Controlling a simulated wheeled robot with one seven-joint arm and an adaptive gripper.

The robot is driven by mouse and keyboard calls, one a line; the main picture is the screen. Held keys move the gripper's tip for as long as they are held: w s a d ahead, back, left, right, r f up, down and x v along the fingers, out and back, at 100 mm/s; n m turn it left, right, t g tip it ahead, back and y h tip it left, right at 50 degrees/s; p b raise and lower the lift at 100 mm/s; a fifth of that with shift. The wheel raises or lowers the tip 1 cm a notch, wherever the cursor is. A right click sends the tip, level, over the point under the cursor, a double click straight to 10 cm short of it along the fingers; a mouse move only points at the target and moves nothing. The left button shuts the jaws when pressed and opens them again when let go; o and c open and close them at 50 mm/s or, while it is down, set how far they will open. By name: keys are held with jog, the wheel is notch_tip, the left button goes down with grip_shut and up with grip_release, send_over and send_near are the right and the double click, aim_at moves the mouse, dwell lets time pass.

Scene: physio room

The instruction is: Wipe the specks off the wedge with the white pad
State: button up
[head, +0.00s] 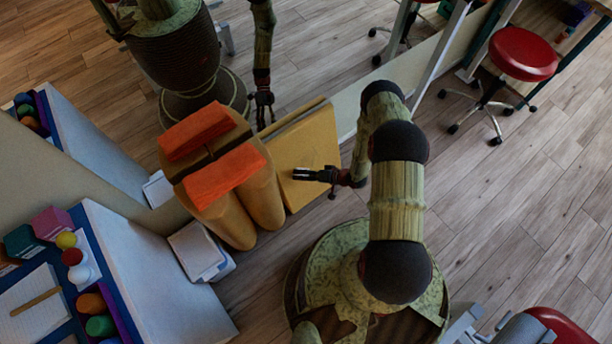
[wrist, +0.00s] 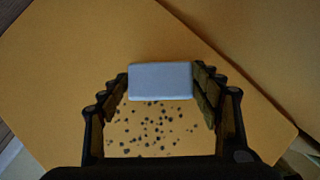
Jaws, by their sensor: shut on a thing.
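The wedge (head: 312,150) is a tan-yellow slab with a sloping face, standing beside the rolled bolsters in the head view. Its face fills most of the wrist view (wrist: 70,60). A cluster of small dark specks (wrist: 152,130) lies on that face, between my fingers and nearer the camera than the pad. The white pad (wrist: 160,82) is a pale rectangular block between my fingertips. My gripper (head: 301,174) is shut on the pad, over the wedge's face. Whether the pad touches the face cannot be told. The pad is hardly visible in the head view.
Tan bolsters (head: 263,200) with an orange cloth (head: 224,175) stand just left of the wedge. A mirror behind reflects them and my body. A white-topped cabinet (head: 140,265) with small coloured items is at lower left. Wooden floor (head: 500,220) is open to the right.

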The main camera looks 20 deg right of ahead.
aim_at(299, 168)
jog(key=shift+w+a+f, duration=0.15)
jog(key=shift+w+a, duration=0.05)
jog(key=shift+w, duration=0.3)
jog(key=shift+d, duration=0.1)
